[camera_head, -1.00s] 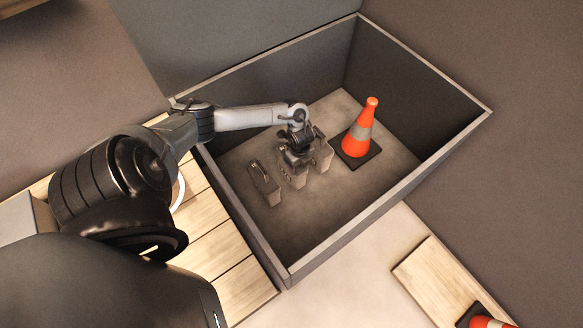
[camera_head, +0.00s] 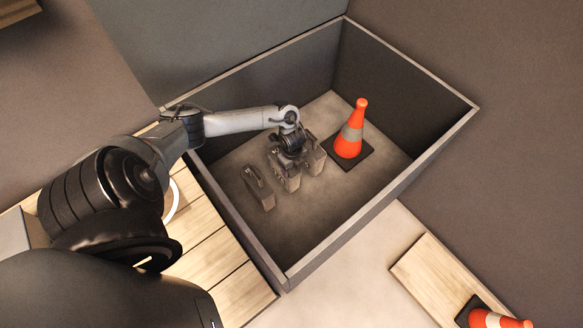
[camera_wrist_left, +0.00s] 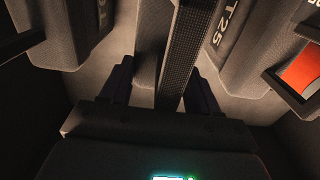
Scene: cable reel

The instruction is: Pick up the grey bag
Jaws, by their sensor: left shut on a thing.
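Several grey bags stand in a row on the floor of a dark open-topped bin (camera_head: 375,208). The middle grey bag (camera_head: 291,184) is partly hidden beneath my left gripper (camera_head: 289,160). My left gripper points down and is shut on this bag's handle. In the left wrist view the dark ribbed handle strap (camera_wrist_left: 184,50) runs between the fingers (camera_wrist_left: 160,88). I cannot tell whether the bag is clear of the floor. Another grey bag (camera_head: 258,188) stands to the left, with its handle up. A third (camera_head: 316,161) stands close on the right. My right gripper is not in view.
An orange cone (camera_head: 350,130) on a black base stands in the bin, right of the bags. The bin's walls rise around them. The bin floor in front of the bags is clear.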

